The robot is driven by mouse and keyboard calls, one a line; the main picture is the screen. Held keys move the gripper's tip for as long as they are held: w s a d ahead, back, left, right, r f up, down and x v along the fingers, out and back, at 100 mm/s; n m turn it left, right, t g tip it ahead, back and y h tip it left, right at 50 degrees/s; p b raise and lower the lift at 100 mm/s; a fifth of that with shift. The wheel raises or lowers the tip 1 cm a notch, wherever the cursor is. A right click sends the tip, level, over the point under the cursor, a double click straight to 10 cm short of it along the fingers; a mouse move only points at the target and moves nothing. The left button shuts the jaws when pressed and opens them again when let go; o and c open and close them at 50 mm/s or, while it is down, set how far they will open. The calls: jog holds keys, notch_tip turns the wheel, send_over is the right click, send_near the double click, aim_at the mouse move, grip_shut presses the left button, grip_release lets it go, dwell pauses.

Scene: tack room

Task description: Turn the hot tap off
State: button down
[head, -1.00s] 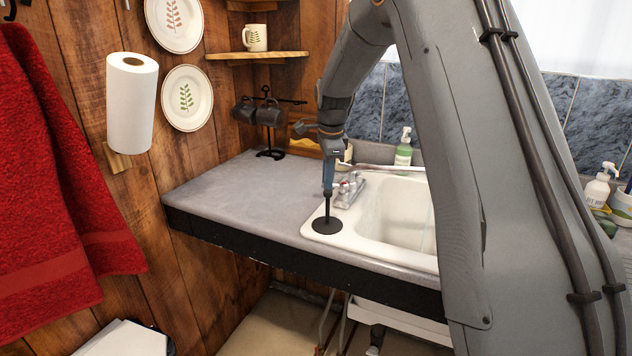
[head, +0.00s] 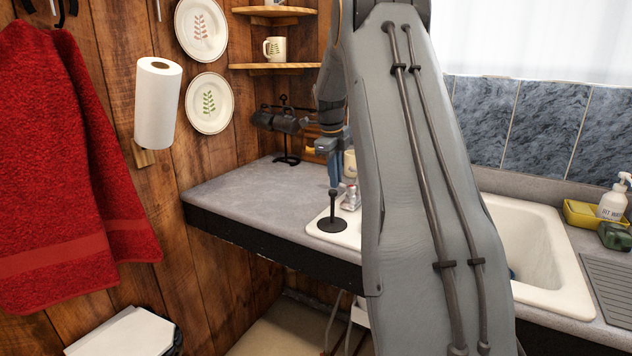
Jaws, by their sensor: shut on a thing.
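A slim black post on a round black base, which looks like the hot tap (head: 332,222), stands upright on the near left corner of the white sink (head: 318,229). My gripper (head: 335,184) points down at the top of the post, with its fingers closed there. The fingertips are small in the picture, and the exact contact is hard to see. Pale metallic fittings (head: 350,200) sit just right of the post, partly hidden by my arm. My arm also covers the middle of the sink. I cannot tell whether water runs.
Grey counter (head: 245,192) is clear to the left, with a black mug stand (head: 286,130) behind. A soap bottle (head: 612,203) and a yellow holder (head: 580,213) stand right of the sink. A red towel (head: 75,170) and a paper roll (head: 158,103) hang left.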

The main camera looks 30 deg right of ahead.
jog(key=shift+r, duration=0.1)
dwell(0.4)
jog(key=c, duration=1.8)
grip_release()
jog(key=shift+s+a+r+b, duration=0.1)
jog(key=shift+a+r+b, duration=0.2)
jog(key=shift+r, duration=0.95)
jog(key=shift+s+a+r+b, duration=0.15)
jog(key=shift+r+b, duration=0.25)
jog(key=shift+r, duration=0.9)
jog(key=shift+a+r+b, duration=0.2)
jog(key=shift+r+b, duration=0.15)
jog(key=shift+r, duration=0.9)
